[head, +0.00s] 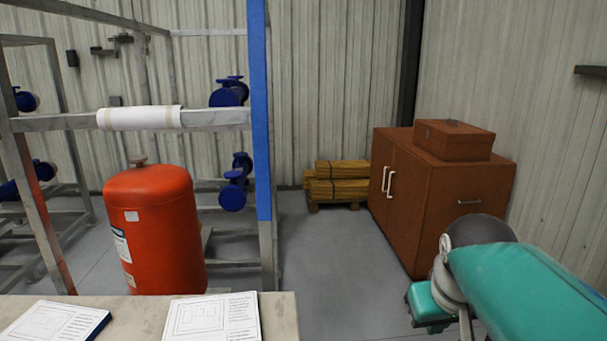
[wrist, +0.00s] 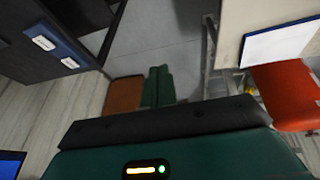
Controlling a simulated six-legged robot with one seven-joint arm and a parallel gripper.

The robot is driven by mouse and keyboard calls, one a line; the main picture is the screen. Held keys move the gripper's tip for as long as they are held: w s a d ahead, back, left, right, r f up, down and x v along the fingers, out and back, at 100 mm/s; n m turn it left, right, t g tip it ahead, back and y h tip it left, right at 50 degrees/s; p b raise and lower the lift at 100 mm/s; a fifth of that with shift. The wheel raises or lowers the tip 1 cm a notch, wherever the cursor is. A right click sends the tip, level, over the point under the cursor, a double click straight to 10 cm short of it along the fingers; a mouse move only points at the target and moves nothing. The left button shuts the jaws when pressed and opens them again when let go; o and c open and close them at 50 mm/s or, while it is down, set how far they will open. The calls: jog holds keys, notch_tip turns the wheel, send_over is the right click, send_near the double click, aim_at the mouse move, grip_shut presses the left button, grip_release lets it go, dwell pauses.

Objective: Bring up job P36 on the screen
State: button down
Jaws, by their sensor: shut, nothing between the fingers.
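A dark panel with a blue face (wrist: 10,165) is cut off at the lower left of the wrist view. It may be the screen, but I cannot tell, and no job number is readable on it. The head view shows no screen. My gripper (wrist: 165,122) shows as a dark bar at the bottom of the wrist view, with a teal housing behind it. It is shut and empty and touches nothing that I can see. In the head view my teal arm hangs at the lower right.
A bench (head: 280,315) in front bears two printed documents (head: 212,318) (head: 50,325). Beyond are a red tank (head: 155,230), a steel frame with a blue post (head: 261,110), a brown cabinet (head: 440,205) and stacked timber (head: 338,185). Floor between bench and cabinet is clear.

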jog(key=s+a+f+t+y, duration=0.1)
jog(key=s+a+f, duration=0.4)
jog(key=s, duration=0.3)
jog(key=shift+a+f, duration=0.15)
jog(key=shift+f, duration=0.2)
dwell(0.8)
jog(key=w+d+r+g, duration=0.1)
jog(key=w+d+r, duration=0.2)
jog(key=w+d, duration=0.3)
jog(key=w+d+r+g+h, duration=0.1)
jog(key=w+d+r, duration=0.1)
jog(key=w+d, duration=0.4)
jog(key=w+d+r+g, duration=0.1)
jog(key=w+d+r, duration=0.2)
jog(key=w+d, duration=0.3)
jog(key=w+d+f, duration=0.1)
jog(key=d+f, duration=0.1)
jog(key=d, duration=0.6)
jog(key=w+d+f+g, duration=0.1)
jog(key=w+d+f, duration=0.1)
jog(key=d, duration=0.7)
jog(key=w+d+f+g+y, duration=0.1)
jog(key=d+f, duration=0.2)
jog(key=d, duration=0.5)
jog(key=shift+w+d+f+n, duration=0.25)
jog(key=shift+w+d+n, duration=0.05)
